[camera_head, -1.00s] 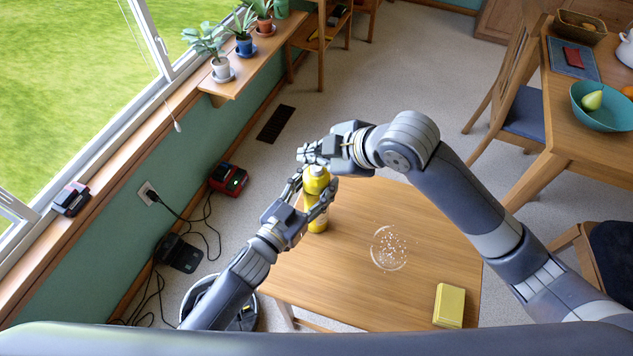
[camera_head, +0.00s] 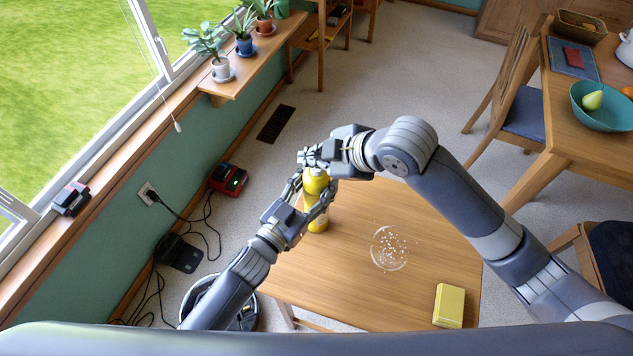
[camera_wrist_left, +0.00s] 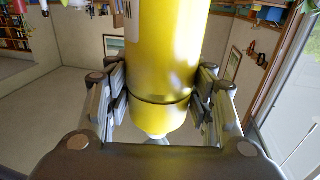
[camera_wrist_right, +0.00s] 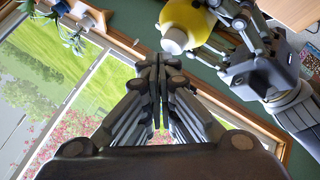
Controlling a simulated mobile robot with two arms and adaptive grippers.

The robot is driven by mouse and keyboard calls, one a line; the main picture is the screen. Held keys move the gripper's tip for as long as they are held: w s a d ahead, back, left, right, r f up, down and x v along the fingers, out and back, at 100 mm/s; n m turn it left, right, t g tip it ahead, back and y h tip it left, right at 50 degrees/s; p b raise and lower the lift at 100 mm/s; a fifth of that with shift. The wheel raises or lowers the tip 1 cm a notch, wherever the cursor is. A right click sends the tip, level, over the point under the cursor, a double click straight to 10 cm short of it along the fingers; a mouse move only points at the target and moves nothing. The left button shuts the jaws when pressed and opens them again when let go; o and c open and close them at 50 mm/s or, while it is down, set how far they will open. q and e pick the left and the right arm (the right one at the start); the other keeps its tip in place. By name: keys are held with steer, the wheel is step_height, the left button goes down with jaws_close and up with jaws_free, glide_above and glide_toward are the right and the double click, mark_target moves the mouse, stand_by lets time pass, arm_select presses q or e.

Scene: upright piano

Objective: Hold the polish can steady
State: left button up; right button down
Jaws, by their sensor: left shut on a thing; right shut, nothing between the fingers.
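The polish can is a yellow cylinder (camera_head: 317,218) standing upright near the far left corner of the small wooden table (camera_head: 350,262). My left gripper (camera_head: 312,198) is shut around the can's upper part. In the left wrist view the can (camera_wrist_left: 163,60) fills the space between the two fingers (camera_wrist_left: 160,100). My right gripper (camera_head: 308,158) is shut and empty, just above the can's top. In the right wrist view its fingers (camera_wrist_right: 158,68) meet, and the can (camera_wrist_right: 188,20) with its pale cap is beside them, apart.
White foam or droplets in a ring (camera_head: 389,248) lie mid-table. A yellow sponge-like block (camera_head: 449,306) sits at the table's front right. A bucket (camera_head: 240,312) stands on the floor at left. A larger table with a teal bowl (camera_head: 607,112) is at right.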

mark_target(314, 170)
steer(key=shift+f, duration=0.5)
stand_by(0.5)
steer(key=shift+r, duration=0.95)
steer(key=shift+r, duration=3)
arm_select(q)
steer(key=o, duration=1.5)
steer(key=shift+o, duration=0.2)
steer(key=shift+s, duration=0.1)
